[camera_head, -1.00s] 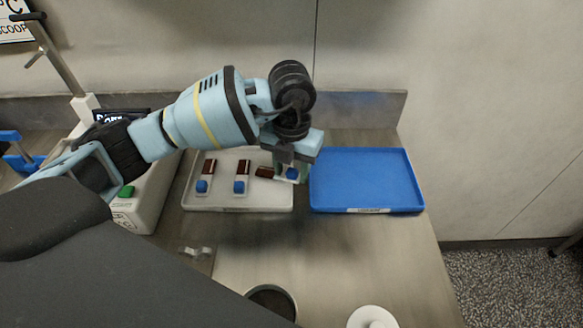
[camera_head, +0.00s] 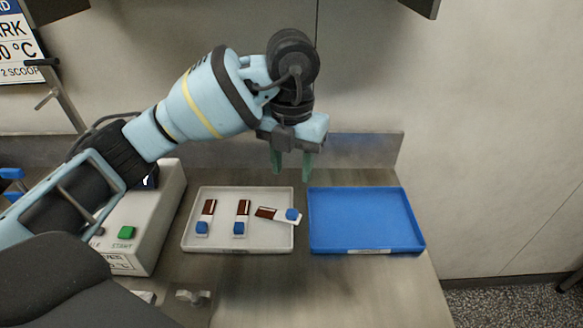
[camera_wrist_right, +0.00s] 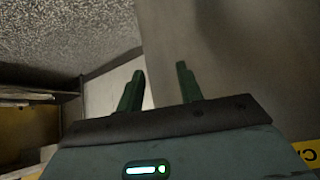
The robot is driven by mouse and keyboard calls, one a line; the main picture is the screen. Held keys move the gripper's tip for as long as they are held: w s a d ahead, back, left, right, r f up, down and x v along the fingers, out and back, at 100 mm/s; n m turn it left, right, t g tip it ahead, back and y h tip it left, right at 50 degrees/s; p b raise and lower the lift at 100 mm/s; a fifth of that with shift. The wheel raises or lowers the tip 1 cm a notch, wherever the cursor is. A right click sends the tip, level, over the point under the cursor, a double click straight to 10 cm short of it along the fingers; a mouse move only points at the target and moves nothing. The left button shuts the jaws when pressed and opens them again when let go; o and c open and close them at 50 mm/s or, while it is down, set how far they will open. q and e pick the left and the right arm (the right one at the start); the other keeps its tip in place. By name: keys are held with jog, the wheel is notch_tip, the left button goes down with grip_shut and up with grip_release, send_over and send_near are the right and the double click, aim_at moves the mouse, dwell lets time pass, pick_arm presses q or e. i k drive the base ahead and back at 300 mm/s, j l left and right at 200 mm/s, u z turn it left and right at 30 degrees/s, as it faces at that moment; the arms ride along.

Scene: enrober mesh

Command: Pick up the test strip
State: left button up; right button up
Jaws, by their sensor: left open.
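Three test strips lie in the white tray (camera_head: 270,247). The left strip (camera_head: 206,217) and the middle strip (camera_head: 242,217) lie roughly upright in the picture. My left gripper (camera_head: 292,176) is open and empty, above and apart from the right strip. My right gripper (camera_wrist_right: 159,72) shows in the right wrist view with its fingers apart and nothing between them.
An empty blue tray (camera_head: 366,250) stands right of the white tray. A pale machine (camera_head: 145,245) with a green button stands to the left. A low metal ledge (camera_head: 365,149) and the wall are behind. The right wrist view shows speckled floor (camera_wrist_right: 60,35).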

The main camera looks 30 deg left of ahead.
aim_at(277, 212)
jog(key=k, duration=1.5)
